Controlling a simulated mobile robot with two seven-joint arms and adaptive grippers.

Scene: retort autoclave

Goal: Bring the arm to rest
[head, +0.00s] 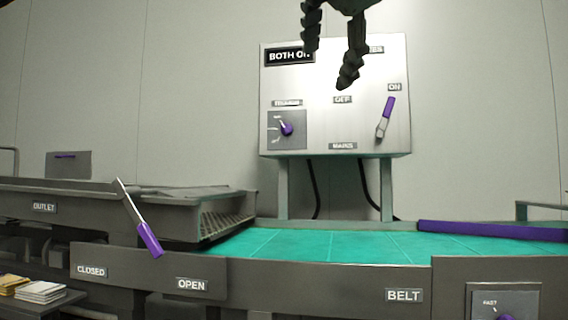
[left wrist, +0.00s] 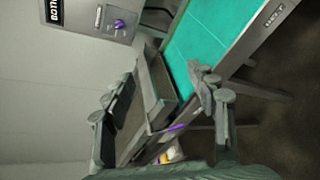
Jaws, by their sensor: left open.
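My left gripper (head: 329,66) hangs in from the top of the head view, in front of the upper part of a grey control panel (head: 340,125). Its two dark fingers are apart with nothing between them. They cover part of the panel's upper labels. In the left wrist view the fingers of this gripper (left wrist: 156,103) are spread wide and empty, with the outlet tray and belt beyond them. My right gripper is in neither view.
The panel has a purple knob (head: 287,129) and a purple-handled lever (head: 385,118) tilted up towards ON. The outlet lever (head: 149,240) hangs between the CLOSED and OPEN labels. A bare green belt (head: 320,244) runs below. A purple bar (head: 490,231) lies right.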

